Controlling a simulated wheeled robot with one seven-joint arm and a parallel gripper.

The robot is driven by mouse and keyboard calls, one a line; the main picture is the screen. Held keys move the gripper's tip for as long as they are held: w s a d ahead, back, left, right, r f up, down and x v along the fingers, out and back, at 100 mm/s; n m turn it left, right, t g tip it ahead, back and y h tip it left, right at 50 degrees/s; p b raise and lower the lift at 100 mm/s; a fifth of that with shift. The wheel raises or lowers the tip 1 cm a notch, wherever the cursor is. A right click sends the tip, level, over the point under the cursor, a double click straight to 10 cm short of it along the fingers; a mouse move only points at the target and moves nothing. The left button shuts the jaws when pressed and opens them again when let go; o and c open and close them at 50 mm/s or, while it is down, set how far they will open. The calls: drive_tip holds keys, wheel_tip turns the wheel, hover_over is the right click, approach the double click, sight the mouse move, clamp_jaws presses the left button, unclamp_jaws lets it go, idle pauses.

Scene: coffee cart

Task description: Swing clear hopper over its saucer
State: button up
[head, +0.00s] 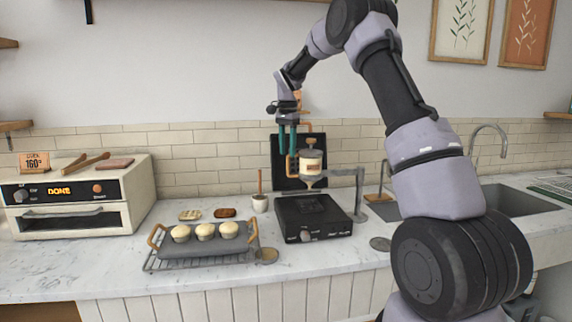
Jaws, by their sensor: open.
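The hopper (312,162), a small pale container with a brown label and a funnel tip, hangs above the black hot plate (313,217). A grey swing arm on a post (359,190) bears it from the right. An orange handle (292,167) is at its left side. My gripper (287,148) points down with teal fingers apart, just left of the hopper and close to the handle. I cannot tell whether the fingers touch the handle. A flat grey disc (380,244), possibly the saucer, lies on the counter right of the hot plate, apart from the hopper.
A tray (207,246) of several cupcakes on a rack stands left of the hot plate. A tan disc (267,256) and a white cup (260,203) are between them. An oven (75,195) is far left. A sink (515,201) is right.

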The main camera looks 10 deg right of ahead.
sight(288, 172)
wheel_tip(288, 172, down, 6)
drive_tip(key=shift+r, duration=0.15)
drive_tip(key=shift+s+d, duration=0.1)
drive_tip(key=c, duration=0.7)
clamp_jaws()
drive_tip(key=shift+r, duration=0.25)
idle(0.4)
